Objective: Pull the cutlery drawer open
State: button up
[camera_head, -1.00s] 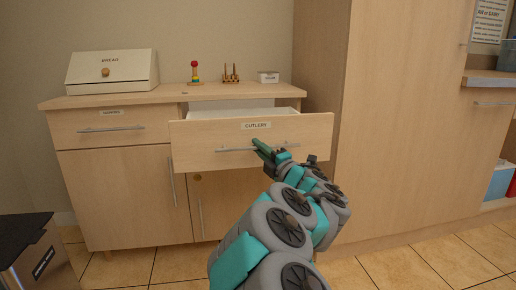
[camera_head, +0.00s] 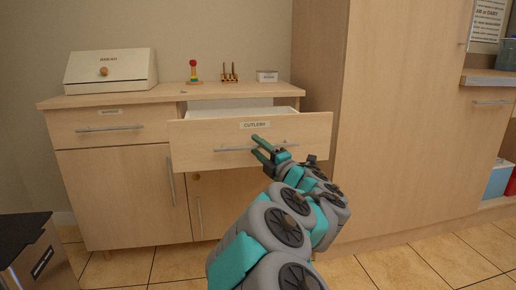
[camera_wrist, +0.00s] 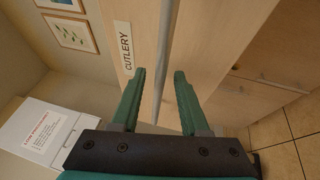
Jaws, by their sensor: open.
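The cutlery drawer (camera_head: 202,136) is a light wood front with a "CUTLERY" label, standing well out from the cabinet, with its pale inside showing at the top. Its handle (camera_head: 234,150) is a thin metal bar across the front. In the wrist view the handle (camera_wrist: 163,60) runs down between my two green fingers. My gripper (camera_head: 262,147) is open at the right part of the handle, with the fingers apart on either side of the bar. In the wrist view my gripper (camera_wrist: 158,98) shows a gap between each finger and the bar.
A bread box (camera_head: 110,70), a stacking toy (camera_head: 194,72), a small wooden rack (camera_head: 230,73) and a small labelled box (camera_head: 267,76) stand on the countertop. A tall cabinet (camera_head: 410,110) is at the right. A dark-topped box (camera_head: 35,255) is at lower left.

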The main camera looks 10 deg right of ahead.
jog(key=v, duration=0.7)
jog(key=shift+s, duration=0.25)
jog(key=shift+d, duration=0.1)
